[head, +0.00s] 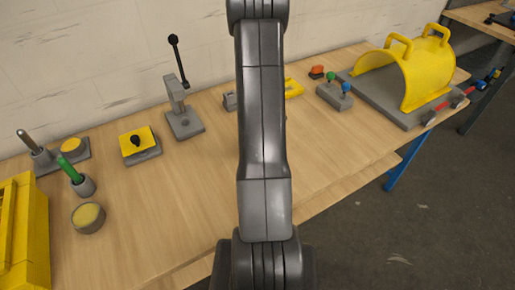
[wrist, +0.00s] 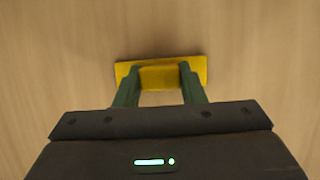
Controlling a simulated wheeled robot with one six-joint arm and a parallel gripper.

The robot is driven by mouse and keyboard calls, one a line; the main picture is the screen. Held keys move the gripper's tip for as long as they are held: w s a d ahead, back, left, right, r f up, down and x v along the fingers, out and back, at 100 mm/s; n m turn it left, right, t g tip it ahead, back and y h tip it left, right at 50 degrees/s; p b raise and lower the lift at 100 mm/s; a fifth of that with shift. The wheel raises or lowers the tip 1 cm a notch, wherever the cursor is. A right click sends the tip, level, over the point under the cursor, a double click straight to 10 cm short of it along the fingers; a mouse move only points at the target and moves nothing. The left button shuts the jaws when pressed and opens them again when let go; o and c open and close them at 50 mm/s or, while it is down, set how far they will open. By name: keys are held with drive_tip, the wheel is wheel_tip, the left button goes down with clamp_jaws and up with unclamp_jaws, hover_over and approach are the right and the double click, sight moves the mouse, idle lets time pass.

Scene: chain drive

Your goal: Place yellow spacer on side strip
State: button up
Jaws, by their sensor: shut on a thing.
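The yellow spacer (wrist: 159,77) is in the wrist view, between the two green fingers of my gripper (wrist: 160,80). The gripper is shut on it. Yellow shows between the fingers and also outside both of them, like a wide flat piece. Plain wood surface lies around and beneath it; I cannot tell if it touches the wood. In the head view my arm hides the gripper. A yellow piece (head: 293,88) shows just right of my arm; I cannot tell if it is the same spacer. I cannot make out the side strip for certain.
A yellow case (head: 22,235) stands at the left. The front middle is clear.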

drive_tip(key=shift+f, duration=0.2)
drive_tip(key=o, duration=1.1)
drive_tip(key=shift+r, duration=0.1)
drive_tip(key=shift+c, duration=0.2)
